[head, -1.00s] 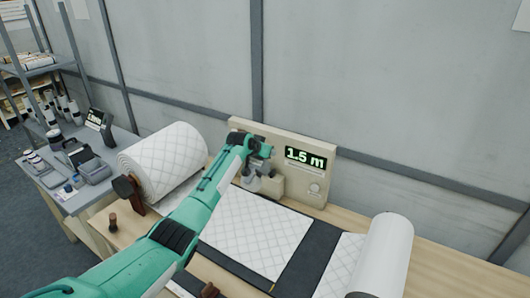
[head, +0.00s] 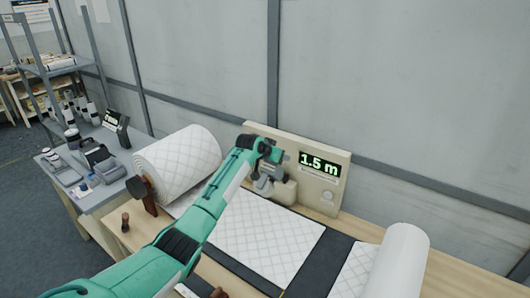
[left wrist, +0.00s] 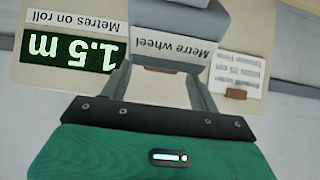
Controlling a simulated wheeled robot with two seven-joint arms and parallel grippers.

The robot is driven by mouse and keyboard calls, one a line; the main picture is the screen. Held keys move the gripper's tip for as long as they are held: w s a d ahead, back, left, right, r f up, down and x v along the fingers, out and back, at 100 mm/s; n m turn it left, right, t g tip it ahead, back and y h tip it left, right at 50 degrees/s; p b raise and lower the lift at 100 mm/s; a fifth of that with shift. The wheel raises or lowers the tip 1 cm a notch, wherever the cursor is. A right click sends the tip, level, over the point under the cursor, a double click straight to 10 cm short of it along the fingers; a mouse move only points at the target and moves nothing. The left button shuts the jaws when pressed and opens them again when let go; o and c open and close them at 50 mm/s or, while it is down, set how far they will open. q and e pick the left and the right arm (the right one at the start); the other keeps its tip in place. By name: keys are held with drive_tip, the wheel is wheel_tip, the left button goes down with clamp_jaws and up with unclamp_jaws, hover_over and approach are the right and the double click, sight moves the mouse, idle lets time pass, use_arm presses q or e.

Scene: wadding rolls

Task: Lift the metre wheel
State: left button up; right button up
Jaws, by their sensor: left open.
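The counter panel (head: 335,178) is a beige upright board with a lit display (head: 319,164) reading 1.5 m. My left gripper (head: 264,184) is in front of its left part, open, with its fingers pointing down. In the left wrist view, upside down, the open fingers (left wrist: 160,88) reach toward a housing labelled "Metre wheel" (left wrist: 174,48). A grey part shows between the fingers near this label; I cannot tell whether they touch it. The wheel itself is mostly hidden by the gripper. The display also shows in the left wrist view (left wrist: 68,51). My right gripper is not in view.
A quilted wadding roll (head: 180,163) lies at the left of the bench, its sheet (head: 265,245) spread over a dark mat (head: 332,262). A white roll (head: 401,262) is at the right. A grey side table (head: 75,182) with devices stands at the far left.

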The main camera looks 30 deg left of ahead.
use_arm(q)
drive_tip(key=b+v, duration=0.2)
drive_tip(key=v, duration=0.9)
drive_tip(key=shift+b, duration=0.4)
